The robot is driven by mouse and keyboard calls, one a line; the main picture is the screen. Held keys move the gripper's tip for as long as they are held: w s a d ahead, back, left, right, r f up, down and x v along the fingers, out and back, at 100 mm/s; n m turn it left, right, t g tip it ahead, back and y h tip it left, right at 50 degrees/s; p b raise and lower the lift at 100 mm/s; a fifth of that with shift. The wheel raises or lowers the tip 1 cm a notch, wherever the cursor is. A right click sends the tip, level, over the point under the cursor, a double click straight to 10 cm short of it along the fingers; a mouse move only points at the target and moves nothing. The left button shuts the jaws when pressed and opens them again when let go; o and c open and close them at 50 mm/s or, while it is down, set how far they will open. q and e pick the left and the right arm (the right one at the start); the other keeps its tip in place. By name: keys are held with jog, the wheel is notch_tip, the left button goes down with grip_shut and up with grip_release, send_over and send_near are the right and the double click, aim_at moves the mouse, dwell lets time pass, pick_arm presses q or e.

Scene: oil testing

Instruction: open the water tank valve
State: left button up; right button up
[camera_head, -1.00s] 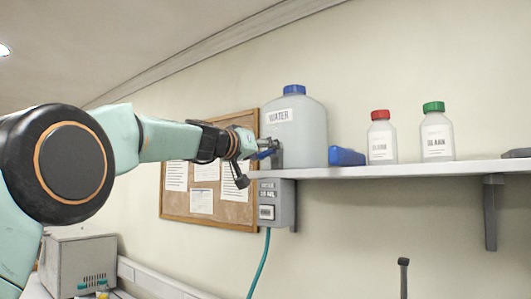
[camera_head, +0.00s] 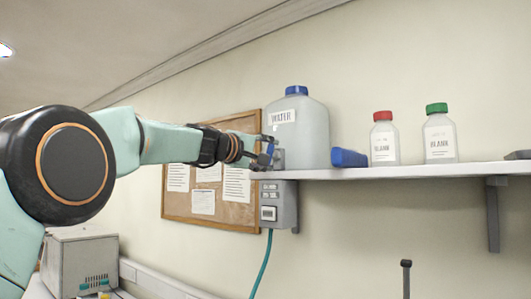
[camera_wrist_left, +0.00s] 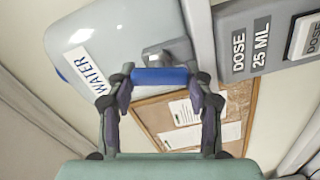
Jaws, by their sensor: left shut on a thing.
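The water tank (camera_head: 303,135) is a grey-white jug with a blue cap and a WATER label, standing on the left end of the shelf. It also shows in the left wrist view (camera_wrist_left: 115,25). Its valve has a blue handle (camera_wrist_left: 160,75) on a grey body (camera_wrist_left: 168,54) at the tank's lower side. My left gripper (camera_head: 267,151) is at the valve. In the left wrist view its two fingers (camera_wrist_left: 161,85) are shut on the blue handle, one at each end. In the head view the gripper hides most of the handle. My right gripper is not in view.
The white shelf (camera_head: 400,172) also holds a blue object (camera_head: 348,158) and two BLANK bottles, red-capped (camera_head: 384,142) and green-capped (camera_head: 439,137). A grey dosing box (camera_head: 283,210) with a teal hose hangs below the tank. A corkboard (camera_head: 232,215) is on the wall behind.

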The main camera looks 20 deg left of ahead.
pick_arm(q)
jog(key=shift+d+f+n, duration=0.1)
jog(key=shift+f+n, duration=0.1)
jog(key=shift+n, duration=0.6)
jog(key=shift+d+f+n, duration=0.1)
jog(key=shift+f+n, duration=0.1)
jog(key=shift+n, duration=0.9)
jog(key=o, duration=1.2)
jog(key=shift+w+d+r, duration=0.15)
jog(key=shift+r, duration=0.05)
jog(key=shift+s+a+r, duration=0.1)
jog(key=shift+s+a, duration=0.25)
jog(key=shift+a, duration=0.1)
jog(key=v, duration=1.1)
jog(key=shift+s+d, duration=0.15)
jog(key=shift+s, duration=0.05)
